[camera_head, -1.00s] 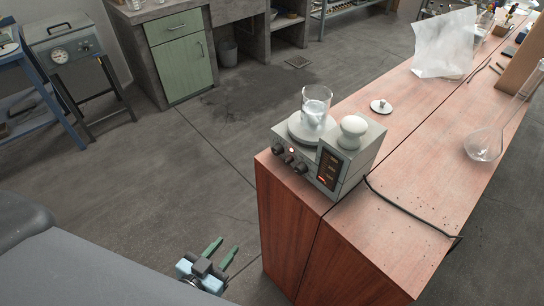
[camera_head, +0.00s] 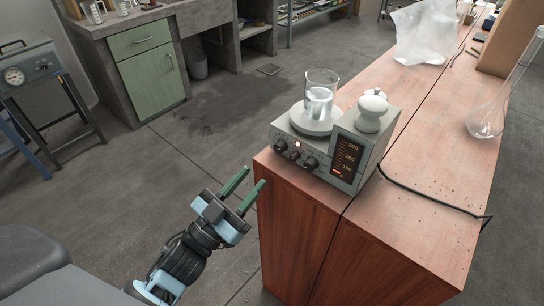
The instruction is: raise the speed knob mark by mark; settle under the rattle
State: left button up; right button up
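A grey stirrer box (camera_head: 384,144) stands on the near left end of the wooden bench. Its front has several small dark knobs, among them a right-hand knob (camera_head: 311,163), and a small lit red lamp (camera_head: 297,143). I cannot tell which is the speed knob or read its marks. A dark scale panel (camera_head: 348,159) shows orange numbers, with a red glow low down. A glass beaker (camera_head: 320,100) with cloudy white contents stands on the round plate (camera_head: 313,122). My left gripper (camera_head: 249,188) is open and empty, left of and below the knobs, apart from the box. My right gripper is not in view.
A white rounded knob-like piece (camera_head: 371,112) sits on the box's right side. A black cable (camera_head: 430,201) runs right across the bench. Open floor lies left of the bench.

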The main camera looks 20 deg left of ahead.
aim_at(277, 150)
pick_arm(q)
jog(key=p+x, duration=0.1)
jog(key=x, duration=0.5)
jog(key=shift+w+r, duration=0.1)
jog(key=shift+r, duration=0.05)
jog(key=shift+x, duration=0.75)
